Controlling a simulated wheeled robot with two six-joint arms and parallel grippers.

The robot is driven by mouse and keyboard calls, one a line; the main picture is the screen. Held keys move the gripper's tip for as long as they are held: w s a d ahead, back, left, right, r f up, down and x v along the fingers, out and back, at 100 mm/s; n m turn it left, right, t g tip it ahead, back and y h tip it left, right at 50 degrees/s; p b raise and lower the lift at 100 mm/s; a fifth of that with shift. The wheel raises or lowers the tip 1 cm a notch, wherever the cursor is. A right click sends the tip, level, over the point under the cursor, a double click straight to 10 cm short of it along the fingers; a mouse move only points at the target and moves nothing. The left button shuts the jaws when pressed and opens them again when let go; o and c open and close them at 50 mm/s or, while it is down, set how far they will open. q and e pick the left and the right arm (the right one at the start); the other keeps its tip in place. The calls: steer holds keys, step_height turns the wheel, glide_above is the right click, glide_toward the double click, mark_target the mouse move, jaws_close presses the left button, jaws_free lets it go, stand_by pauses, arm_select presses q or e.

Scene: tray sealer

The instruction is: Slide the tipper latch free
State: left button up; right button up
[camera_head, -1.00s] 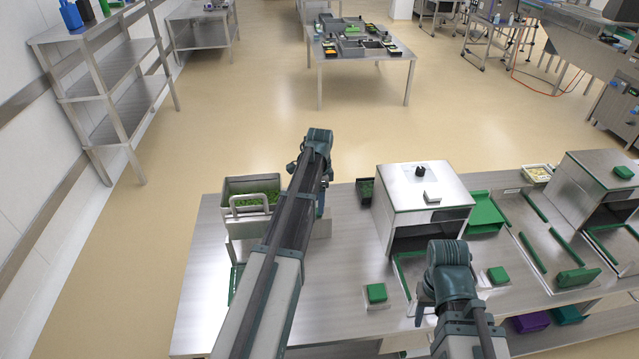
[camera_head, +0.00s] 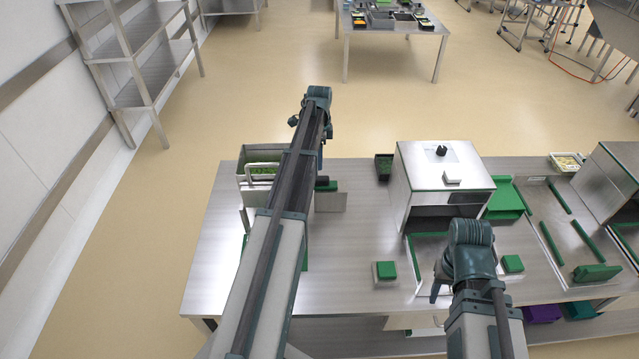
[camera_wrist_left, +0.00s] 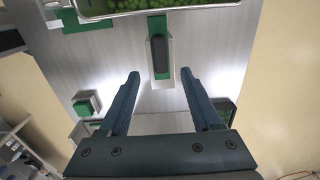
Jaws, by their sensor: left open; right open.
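The tipper bin (camera_head: 246,180) is a metal tub of green peas at the table's left end, with a bent metal handle beside it. In the left wrist view, the bin's rim (camera_wrist_left: 95,18) crosses the top. Below it a dark grey rounded slider, which looks like the latch (camera_wrist_left: 159,57), sits in a pale metal channel with green at its top end. My left gripper (camera_wrist_left: 160,80) is open and empty, its fingers either side of the channel's lower end, not touching the latch. The left arm partly hides this area in the head view. My right gripper (camera_head: 452,284) is open before the metal box.
A metal sealer box (camera_head: 435,190) stands right of the left arm, with a green tray (camera_head: 507,198) beside it. Green buttons (camera_head: 386,270) sit near the table's front edge. The tabletop (camera_head: 345,240) between left arm and box is mostly clear.

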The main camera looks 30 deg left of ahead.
mark_target(320, 177)
arm_select(q)
step_height(320, 177, down, 10)
steer(key=b, duration=0.9)
jaws_close()
stand_by(0.9)
